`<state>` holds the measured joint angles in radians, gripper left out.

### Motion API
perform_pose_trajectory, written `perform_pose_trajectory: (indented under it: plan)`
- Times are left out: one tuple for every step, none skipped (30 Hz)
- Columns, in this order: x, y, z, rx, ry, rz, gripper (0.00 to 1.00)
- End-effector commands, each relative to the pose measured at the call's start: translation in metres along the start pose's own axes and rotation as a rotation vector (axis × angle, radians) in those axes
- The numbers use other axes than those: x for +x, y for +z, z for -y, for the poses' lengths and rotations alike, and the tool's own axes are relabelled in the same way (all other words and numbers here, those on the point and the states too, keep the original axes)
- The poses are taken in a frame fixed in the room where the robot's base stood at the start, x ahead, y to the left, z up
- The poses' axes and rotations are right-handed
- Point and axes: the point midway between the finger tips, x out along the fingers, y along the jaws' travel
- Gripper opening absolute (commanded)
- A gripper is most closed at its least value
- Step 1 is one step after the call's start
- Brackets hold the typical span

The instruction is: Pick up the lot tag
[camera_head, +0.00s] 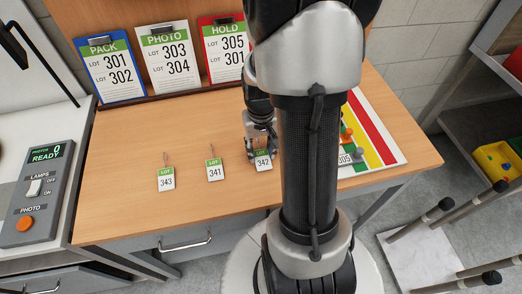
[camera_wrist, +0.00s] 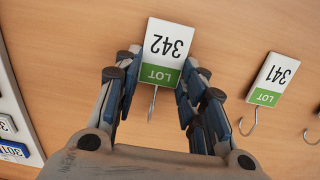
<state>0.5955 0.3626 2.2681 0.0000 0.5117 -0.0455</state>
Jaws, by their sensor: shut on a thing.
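The lot tag 342 (camera_head: 263,161) is a small white card with a green LOT band and a metal hook, near the front of the wooden table. In the wrist view this tag (camera_wrist: 167,45) lies between my fingertips, with its hook pointing back toward my palm. My gripper (camera_head: 260,146) is shut on it, and in the wrist view the gripper (camera_wrist: 163,70) has a finger at each side of the green band. I cannot tell whether the tag is clear of the tabletop. Tag 341 (camera_head: 215,170) and tag 343 (camera_head: 166,179) lie to its left in the head view.
Three clipboards, blue PACK (camera_head: 110,72), white PHOTO (camera_head: 168,58) and red HOLD (camera_head: 226,50), stand at the table's back. A striped board (camera_head: 385,143) lies to the right, partly hidden by my arm. A control box (camera_head: 35,195) is at left. The left tabletop is clear.

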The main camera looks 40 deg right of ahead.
Motion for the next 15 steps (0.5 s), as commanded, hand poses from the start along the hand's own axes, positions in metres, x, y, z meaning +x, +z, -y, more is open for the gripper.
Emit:
perform_pose_trajectory:
  plan:
    - [-0.005, -0.001, 0.0, 0.0, 0.0, -0.002, 0.22]
    - [-0.007, -0.001, 0.0, 0.0, 0.0, -0.003, 0.22]
    - [-0.012, -0.001, 0.0, 0.0, 0.0, -0.003, 0.22]
    - [-0.016, -0.001, 0.0, 0.0, 0.0, -0.004, 0.22]
    - [-0.021, -0.001, 0.0, 0.0, 0.0, -0.004, 0.22]
    - [-0.028, -0.001, 0.0, 0.0, 0.0, -0.005, 0.22]
    - [-0.035, -0.001, 0.0, 0.0, 0.0, -0.006, 0.22]
    - [-0.042, -0.001, 0.0, 0.0, 0.0, -0.005, 0.22]
    - [-0.052, -0.002, 0.0, 0.0, 0.0, -0.007, 0.22]
    - [-0.061, -0.001, 0.0, 0.0, 0.0, -0.006, 0.22]
    - [-0.071, -0.002, 0.0, 0.0, 0.0, -0.008, 0.22]
    - [-0.083, -0.002, 0.0, 0.0, 0.0, -0.008, 0.22]
    - [-0.093, -0.002, 0.0, 0.0, 0.0, -0.008, 0.22]
    - [-0.102, -0.002, 0.0, 0.0, 0.0, -0.009, 0.22]
    - [-0.114, -0.001, 0.0, 0.0, 0.0, -0.007, 0.22]
